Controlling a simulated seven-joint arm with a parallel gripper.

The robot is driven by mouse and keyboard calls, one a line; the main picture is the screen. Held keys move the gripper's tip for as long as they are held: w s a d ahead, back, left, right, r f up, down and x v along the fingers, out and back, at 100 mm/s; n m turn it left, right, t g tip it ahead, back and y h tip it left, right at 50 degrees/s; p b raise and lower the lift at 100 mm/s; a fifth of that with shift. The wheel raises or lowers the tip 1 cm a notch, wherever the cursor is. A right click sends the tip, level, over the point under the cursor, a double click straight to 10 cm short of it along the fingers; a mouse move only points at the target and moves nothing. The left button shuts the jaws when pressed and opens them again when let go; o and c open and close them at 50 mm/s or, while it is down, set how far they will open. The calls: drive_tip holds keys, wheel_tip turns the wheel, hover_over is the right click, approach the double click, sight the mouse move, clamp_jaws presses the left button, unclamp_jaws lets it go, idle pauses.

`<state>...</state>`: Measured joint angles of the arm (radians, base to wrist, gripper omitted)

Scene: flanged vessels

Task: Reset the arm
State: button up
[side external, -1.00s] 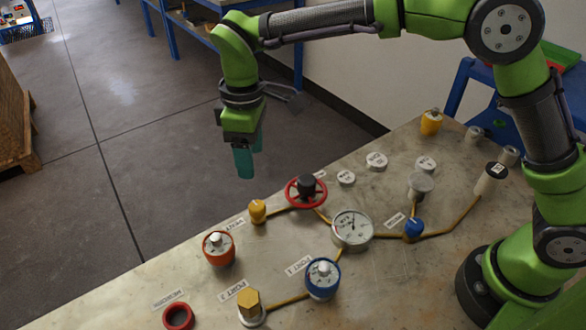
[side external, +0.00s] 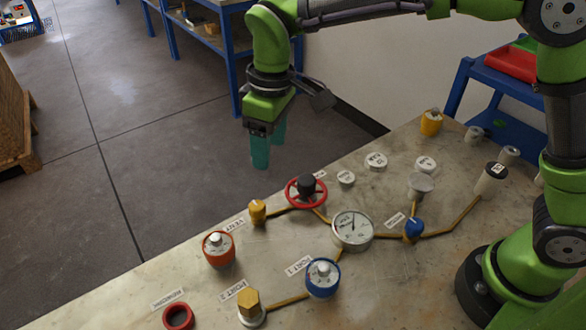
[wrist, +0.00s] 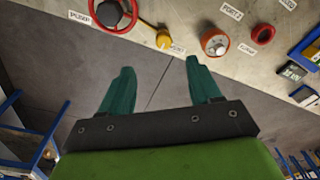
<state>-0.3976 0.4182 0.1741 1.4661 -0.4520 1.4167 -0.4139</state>
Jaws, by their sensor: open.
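My green arm reaches out past the table's far edge. My gripper (side external: 268,148) has teal fingers pointing down, in the air above and beyond the red handwheel (side external: 306,190). In the wrist view my gripper (wrist: 157,78) has its two fingers wide apart with nothing between them, over grey floor and the table edge. In that view the red handwheel (wrist: 112,12) is at the upper left and the orange-ringed vessel (wrist: 214,42) is right of centre.
The metal table (side external: 400,285) holds a gauge (side external: 352,230), a blue vessel (side external: 322,278), an orange vessel (side external: 218,250), a brass hex fitting (side external: 250,305), a red ring (side external: 178,317) and several white caps. Blue shelving (side external: 225,45) stands behind. Open floor lies beyond the table.

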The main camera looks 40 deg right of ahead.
drive_tip(key=s+d+r+m+t, duration=0.2)
drive_tip(key=s+d+m, duration=0.3)
drive_tip(key=s+d, duration=0.3)
drive_tip(key=s+d+r+m+t+y, duration=0.1)
drive_tip(key=s+d+r+m+t, duration=0.2)
drive_tip(key=s+d, duration=0.5)
drive_tip(key=d+m+t, duration=0.1)
drive_tip(key=d+m, duration=0.1)
drive_tip(key=d, duration=0.2)
drive_tip(key=shift+s+d+r+m+t, duration=0.2)
drive_tip(key=shift+s+d+m+t, duration=0.1)
drive_tip(key=shift+d+t, duration=0.1)
